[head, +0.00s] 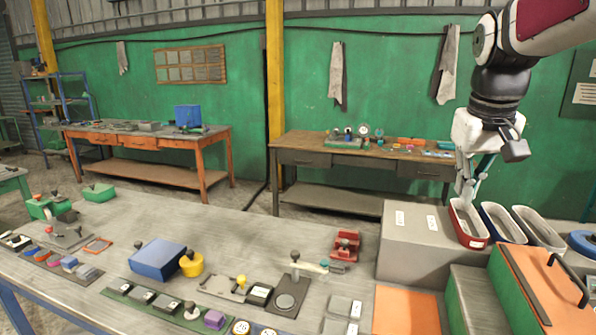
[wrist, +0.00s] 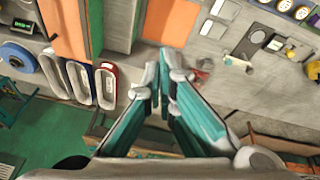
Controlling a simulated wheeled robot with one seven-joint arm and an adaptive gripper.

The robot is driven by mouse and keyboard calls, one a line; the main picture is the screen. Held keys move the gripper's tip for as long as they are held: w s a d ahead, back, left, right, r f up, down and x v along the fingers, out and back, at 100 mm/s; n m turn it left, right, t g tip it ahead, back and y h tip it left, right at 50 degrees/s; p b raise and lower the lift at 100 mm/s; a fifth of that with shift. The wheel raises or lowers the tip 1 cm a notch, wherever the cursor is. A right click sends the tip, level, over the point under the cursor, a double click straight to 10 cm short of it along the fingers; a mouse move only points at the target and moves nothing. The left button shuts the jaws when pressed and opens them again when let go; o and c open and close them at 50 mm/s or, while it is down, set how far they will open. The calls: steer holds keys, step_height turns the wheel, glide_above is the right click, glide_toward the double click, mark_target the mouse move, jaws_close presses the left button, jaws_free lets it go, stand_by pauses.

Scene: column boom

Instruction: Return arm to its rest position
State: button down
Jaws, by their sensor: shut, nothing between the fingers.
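My arm reaches in from the upper right in the head view. My gripper (head: 467,190) points down, just above the left part of the red oval tray (head: 468,224) on the grey block. In the wrist view my gripper (wrist: 163,82) is shut with its fingertips together and nothing between them. The red tray (wrist: 107,87) lies to the left of the fingers there, apart from them. Whether the fingertips touch the tray cannot be told from the head view.
A blue-rimmed tray (head: 502,224) and a white tray (head: 538,229) stand right of the red one. A grey block (head: 405,250) bears them. An orange-topped box with a black handle (head: 553,272) stands at front right. The workbench (head: 240,228) carries several small parts. A wooden table (head: 375,150) stands behind.

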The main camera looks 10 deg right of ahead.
steer(key=s+a+f+n+t+y, duration=0.1)
steer(key=s+a+f, duration=0.2)
steer(key=s+a, duration=0.3)
steer(key=s+a+f+n+t+y, duration=0.1)
steer(key=s+a+f, duration=0.3)
steer(key=a, duration=1.1)
steer(key=s+n+t, duration=0.1)
steer(key=s, duration=0.2)
steer(key=shift+d, duration=0.1)
